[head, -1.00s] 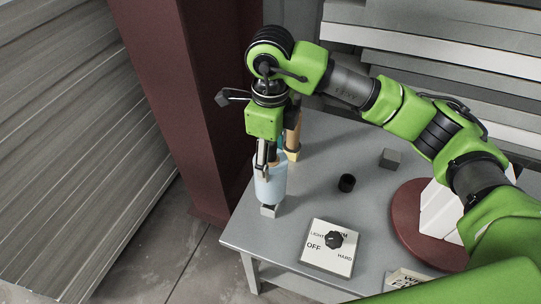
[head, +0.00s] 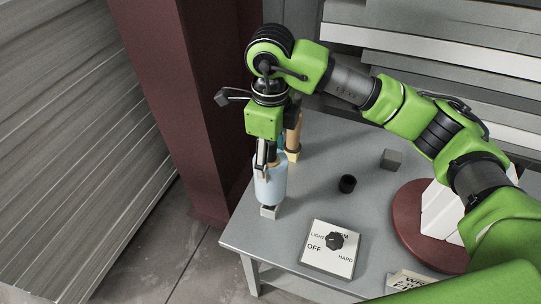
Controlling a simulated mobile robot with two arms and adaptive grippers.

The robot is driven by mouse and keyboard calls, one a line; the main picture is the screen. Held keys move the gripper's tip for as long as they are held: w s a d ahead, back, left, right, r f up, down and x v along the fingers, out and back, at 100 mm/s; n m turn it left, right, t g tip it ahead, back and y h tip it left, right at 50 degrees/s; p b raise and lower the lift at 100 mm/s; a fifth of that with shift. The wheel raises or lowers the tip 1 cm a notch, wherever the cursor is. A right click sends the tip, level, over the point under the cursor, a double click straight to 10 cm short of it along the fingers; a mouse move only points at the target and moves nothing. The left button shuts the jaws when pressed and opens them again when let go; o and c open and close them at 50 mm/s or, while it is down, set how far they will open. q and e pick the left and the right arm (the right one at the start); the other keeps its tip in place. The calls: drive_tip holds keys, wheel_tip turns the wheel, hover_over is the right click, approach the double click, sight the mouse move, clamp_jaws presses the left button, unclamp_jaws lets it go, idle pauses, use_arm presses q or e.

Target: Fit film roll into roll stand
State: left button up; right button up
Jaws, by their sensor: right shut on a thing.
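The film roll (head: 271,187) is a pale blue upright cylinder near the table's left edge in the head view. My right gripper (head: 266,168) comes down from above and is shut on the roll at its upper part. A small light grey block (head: 269,212), which looks like part of the roll stand, shows just under the roll's lower end. I cannot tell whether the roll touches or sits in it. My left gripper is not in view.
The grey table (head: 300,203) holds a dial box (head: 329,249), a small black cylinder (head: 347,184), a grey cube (head: 391,159) and a dark red disc (head: 409,234) with white pieces. A tan-based item (head: 292,154) stands behind my right gripper. A dark red column (head: 185,90) rises left.

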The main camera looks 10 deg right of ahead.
drive_tip(key=shift+f+b, duration=2.2)
drive_tip(key=shift+f, duration=0.1)
drive_tip(key=o, duration=1.6)
wheel_tip(320, 180, up, 12)
drive_tip(key=shift+r, duration=0.1)
